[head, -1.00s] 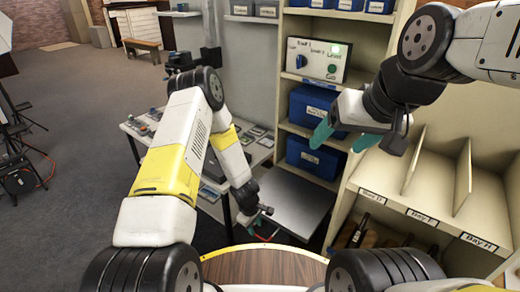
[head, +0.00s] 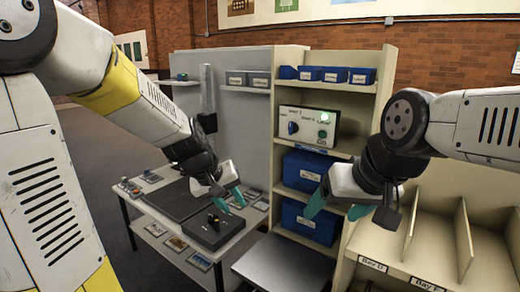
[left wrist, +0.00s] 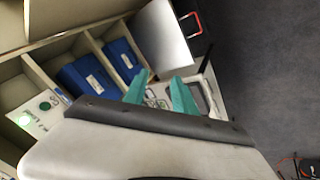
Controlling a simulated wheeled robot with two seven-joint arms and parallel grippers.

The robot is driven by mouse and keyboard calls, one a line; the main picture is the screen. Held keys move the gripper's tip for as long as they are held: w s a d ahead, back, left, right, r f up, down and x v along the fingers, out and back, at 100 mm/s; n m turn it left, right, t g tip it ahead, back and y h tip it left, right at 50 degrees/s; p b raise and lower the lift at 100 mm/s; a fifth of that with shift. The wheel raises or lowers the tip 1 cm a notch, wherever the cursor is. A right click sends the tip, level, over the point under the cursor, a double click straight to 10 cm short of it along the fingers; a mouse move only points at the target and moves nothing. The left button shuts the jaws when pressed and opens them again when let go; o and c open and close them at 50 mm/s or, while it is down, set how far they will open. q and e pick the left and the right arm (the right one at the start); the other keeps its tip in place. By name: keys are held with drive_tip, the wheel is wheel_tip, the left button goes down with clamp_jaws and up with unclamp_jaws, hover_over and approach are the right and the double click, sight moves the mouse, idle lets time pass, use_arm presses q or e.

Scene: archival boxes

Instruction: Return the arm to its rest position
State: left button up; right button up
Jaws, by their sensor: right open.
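My left arm (head: 110,85) comes in from the upper left and reaches down over a side table. My left gripper (head: 230,201) has its teal fingers apart and empty, above the table near a dark box. It also shows in the left wrist view (left wrist: 160,80), with a gap between the fingers and nothing held. My right arm (head: 470,120) comes in from the right. My right gripper (head: 334,212) is open and empty, in front of the shelves with blue boxes.
The side table (head: 183,265) carries a dark box (head: 212,229) and several small items. A shelf unit (head: 345,75) holds blue boxes (head: 306,220) and a control panel (head: 308,126) with a lit green light. Divided bays (head: 440,245) stand at right. A grey platform (head: 285,265) is low in front.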

use_arm(q)
drive_tip(key=s+a+r+m, duration=0.1)
drive_tip(key=s+a+r, duration=0.1)
drive_tip(key=s, duration=0.3)
drive_tip(key=s+a+r+m+y, duration=0.1)
drive_tip(key=s+a+r, duration=0.1)
drive_tip(key=s+r, duration=0.2)
drive_tip(key=s+a+r+m+t, duration=0.1)
drive_tip(key=s+a+r, duration=0.1)
drive_tip(key=s, duration=0.5)
drive_tip(key=shift+s+a+r+y, duration=0.2)
drive_tip(key=shift+a+r+y, duration=0.1)
drive_tip(key=shift+a+r, duration=0.15)
